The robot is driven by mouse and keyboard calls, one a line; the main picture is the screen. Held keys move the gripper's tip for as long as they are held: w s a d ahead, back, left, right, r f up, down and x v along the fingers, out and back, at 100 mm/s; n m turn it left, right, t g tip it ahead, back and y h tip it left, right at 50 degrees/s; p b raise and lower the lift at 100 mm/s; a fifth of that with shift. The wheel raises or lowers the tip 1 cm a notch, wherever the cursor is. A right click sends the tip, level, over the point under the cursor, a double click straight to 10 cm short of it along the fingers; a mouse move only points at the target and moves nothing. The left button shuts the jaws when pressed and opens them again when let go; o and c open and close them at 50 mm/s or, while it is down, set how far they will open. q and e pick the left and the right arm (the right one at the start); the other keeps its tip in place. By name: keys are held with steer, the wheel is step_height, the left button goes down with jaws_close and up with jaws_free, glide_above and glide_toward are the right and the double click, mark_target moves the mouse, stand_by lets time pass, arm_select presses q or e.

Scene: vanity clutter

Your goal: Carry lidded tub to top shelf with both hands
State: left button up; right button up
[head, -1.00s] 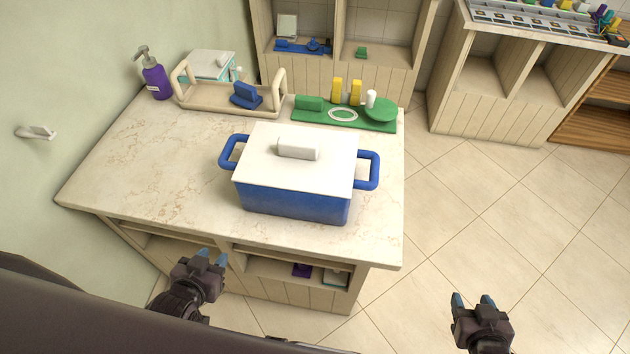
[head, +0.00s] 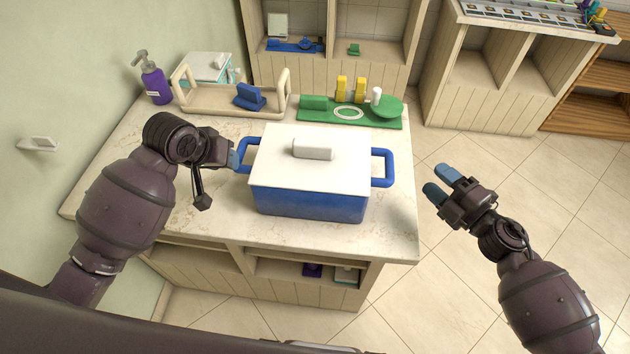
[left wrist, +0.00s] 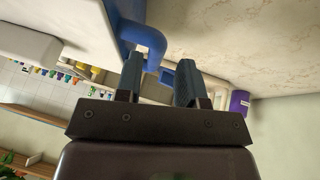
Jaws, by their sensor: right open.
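The lidded tub (head: 310,200) is blue with a white lid and a white lid knob (head: 313,149). It stands level on the stone counter, with a blue handle on each side. My left gripper (head: 234,158) is at the tub's left handle (head: 246,152). In the left wrist view the fingers (left wrist: 158,75) are apart and that handle (left wrist: 148,42) lies right by their tips; I cannot tell whether they touch. My right gripper (head: 437,183) is open and empty, to the right of the right handle (head: 385,167) and apart from it, over the floor side.
Behind the tub are a beige caddy (head: 225,112) with a blue item, a green mat (head: 322,118) with small yellow and white items, and a purple pump bottle (head: 155,85). Open shelf units (head: 480,75) stand at the back. The tiled floor at right is clear.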

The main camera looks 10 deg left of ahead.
mark_target(239, 149)
arm_select(q)
steer(key=shift+g, duration=0.4)
steer(key=w+r, duration=0.2)
steer(key=r, duration=0.1)
steer(key=w+r, duration=0.1)
steer(key=r, duration=0.1)
steer(key=shift+a, duration=0.25)
arm_select(e)
steer(key=n+g, duration=0.1)
steer(key=n, duration=0.1)
steer(key=f+n+g+y, duration=0.1)
steer(key=n+g, duration=0.1)
steer(key=w+n+g, duration=0.1)
steer(key=n+g, duration=0.1)
steer(key=shift+a+f, duration=0.25)
steer(key=shift+f, duration=0.05)
arm_select(q)
steer(key=shift+f, duration=0.1)
steer(key=x, duration=1)
steer(key=shift+w+a+f, duration=0.1)
steer(key=shift+w+f, duration=0.05)
steer(key=shift+f, duration=0.25)
arm_select(e)
steer(key=shift+y, duration=0.3)
steer(key=x, duration=1)
steer(key=shift+w+a+f, duration=0.1)
steer(key=shift+w+a, duration=0.15)
steer(key=shift+a, duration=0.05)
